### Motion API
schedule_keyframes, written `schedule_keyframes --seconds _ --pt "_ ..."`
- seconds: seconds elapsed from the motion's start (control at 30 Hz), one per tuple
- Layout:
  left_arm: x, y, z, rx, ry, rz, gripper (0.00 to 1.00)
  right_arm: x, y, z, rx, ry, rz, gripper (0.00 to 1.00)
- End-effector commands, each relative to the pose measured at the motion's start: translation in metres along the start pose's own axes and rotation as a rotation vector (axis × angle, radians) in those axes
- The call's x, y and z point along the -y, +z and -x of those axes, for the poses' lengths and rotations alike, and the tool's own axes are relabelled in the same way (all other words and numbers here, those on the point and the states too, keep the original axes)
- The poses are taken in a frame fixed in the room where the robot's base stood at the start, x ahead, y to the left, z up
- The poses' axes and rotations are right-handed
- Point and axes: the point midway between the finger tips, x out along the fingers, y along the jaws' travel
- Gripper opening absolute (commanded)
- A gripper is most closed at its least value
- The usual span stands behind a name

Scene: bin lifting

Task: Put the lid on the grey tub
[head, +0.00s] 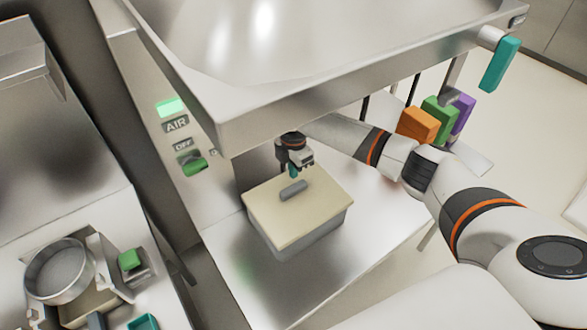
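The grey tub (316,238) stands on the metal shelf below the hood. The cream lid (322,204) with a grey bar handle (293,190) lies over the tub's top and covers its opening. Whether it is fully seated along every edge is hard to tell. My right gripper (294,172) points down just above and behind the handle and appears apart from it. A teal fingertip shows, but the gap between the fingers cannot be made out. My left gripper is out of view.
The large metal hood (330,95) hangs close above my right arm. Orange (418,124), green (440,118) and purple (462,112) blocks stand at the right. A round metal pan (58,270) sits at lower left. The shelf in front of the tub is clear.

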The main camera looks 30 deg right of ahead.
Motion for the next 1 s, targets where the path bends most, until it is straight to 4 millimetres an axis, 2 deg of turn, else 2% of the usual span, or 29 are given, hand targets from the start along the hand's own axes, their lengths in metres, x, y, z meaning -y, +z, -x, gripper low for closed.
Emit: schedule_keyframes --seconds 0.53,1.0 --pt "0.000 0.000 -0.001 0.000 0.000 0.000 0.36 0.000 0.000 -0.001 0.000 0.000 0.000 0.00" --pt "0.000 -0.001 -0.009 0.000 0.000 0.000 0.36 0.000 0.000 -0.015 0.001 0.000 0.000 0.00"
